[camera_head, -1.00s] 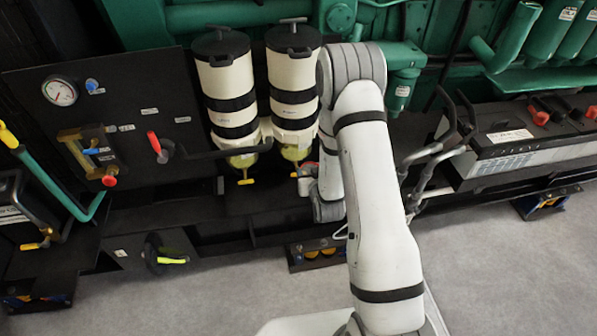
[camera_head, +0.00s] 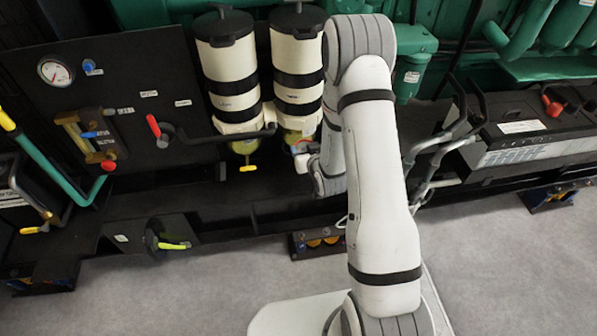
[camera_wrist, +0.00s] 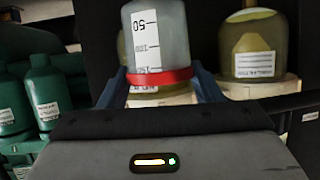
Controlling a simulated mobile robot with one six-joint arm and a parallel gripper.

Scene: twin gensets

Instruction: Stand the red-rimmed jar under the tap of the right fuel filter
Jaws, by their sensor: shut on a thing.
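The red-rimmed jar (camera_wrist: 160,50) is a clear jar with a measuring scale. My gripper (camera_wrist: 165,88) is shut on it, with blue fingers on both sides near the red rim. The wrist picture looks upside down, so the jar seems upright. The right fuel filter (camera_head: 297,55) is cream with black bands. Its yellowish bowl (camera_head: 300,124) shows partly beside my arm. In the wrist view a bowl is partly hidden behind the jar. I cannot make out the right tap. In the head view, my arm hides most of my gripper and the jar.
The left fuel filter (camera_head: 229,65) stands close by, with its yellow tap (camera_head: 248,168) below; its bowl (camera_wrist: 253,45) seems to be beside the jar in the wrist view. A red-handled lever (camera_head: 154,127) is at the left. A battery box (camera_head: 520,130) is at the right.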

